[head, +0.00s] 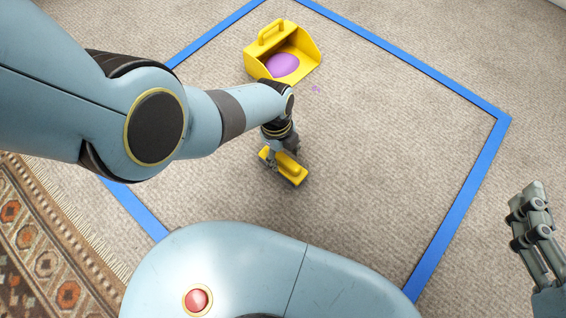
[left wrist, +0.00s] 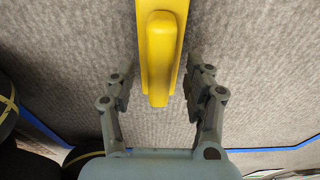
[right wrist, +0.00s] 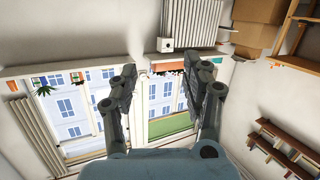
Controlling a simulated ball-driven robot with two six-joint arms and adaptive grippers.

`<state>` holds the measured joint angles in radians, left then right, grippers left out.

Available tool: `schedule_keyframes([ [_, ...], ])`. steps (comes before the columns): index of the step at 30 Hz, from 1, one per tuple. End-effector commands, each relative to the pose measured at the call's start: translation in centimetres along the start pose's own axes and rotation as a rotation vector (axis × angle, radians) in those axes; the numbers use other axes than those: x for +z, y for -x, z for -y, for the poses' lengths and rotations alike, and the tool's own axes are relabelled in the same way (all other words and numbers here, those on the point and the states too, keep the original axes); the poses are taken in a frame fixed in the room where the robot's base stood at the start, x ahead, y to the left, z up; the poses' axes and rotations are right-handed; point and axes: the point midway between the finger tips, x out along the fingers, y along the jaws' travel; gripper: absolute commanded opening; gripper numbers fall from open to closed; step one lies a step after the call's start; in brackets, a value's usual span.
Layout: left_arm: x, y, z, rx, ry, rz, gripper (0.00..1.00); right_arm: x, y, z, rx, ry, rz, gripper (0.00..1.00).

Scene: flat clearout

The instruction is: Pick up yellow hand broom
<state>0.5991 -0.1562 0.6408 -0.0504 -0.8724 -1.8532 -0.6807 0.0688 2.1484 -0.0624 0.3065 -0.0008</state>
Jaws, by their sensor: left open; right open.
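The yellow hand broom (head: 291,167) lies on the carpet inside the blue square in the head view, partly hidden by my left gripper (head: 283,155). In the left wrist view the broom's yellow handle (left wrist: 158,55) runs down between the two open fingers of my left gripper (left wrist: 160,85). A gap shows on both sides, so the fingers do not close on it. My right gripper (head: 530,205) is raised at the right edge of the head view. In the right wrist view its fingers (right wrist: 160,85) are apart with nothing between them.
A yellow dustpan (head: 311,66) with a purple object (head: 283,65) in it stands at the back of the blue-taped square (head: 461,194). A small purple bit (head: 316,89) lies near it. A patterned rug (head: 50,235) is at the left. The carpet right of the broom is clear.

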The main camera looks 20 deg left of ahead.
Motion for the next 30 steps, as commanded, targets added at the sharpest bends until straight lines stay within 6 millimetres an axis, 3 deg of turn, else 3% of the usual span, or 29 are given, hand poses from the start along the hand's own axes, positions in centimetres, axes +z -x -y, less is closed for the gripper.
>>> schedule_keyframes([
  [3, 0.0, -0.7, -0.1, 0.002, 0.000, -0.001, 0.52, -2.5, -1.1, -0.1, -0.001, 0.010, -0.101, 0.48],
  [9, 0.0, -1.1, 0.0, 0.001, 0.000, 0.000, 0.52, -5.4, -1.9, -0.2, -0.001, 0.020, -0.214, 0.48],
  [19, 0.0, -1.1, 0.0, 0.000, 0.000, 0.000, 0.51, -6.1, -2.0, -0.2, -0.001, 0.022, -0.237, 0.48],
  [30, 0.0, -1.1, 0.0, 0.001, 0.000, 0.000, 0.02, -6.0, -2.0, -0.2, -0.001, 0.022, -0.236, 0.48],
])
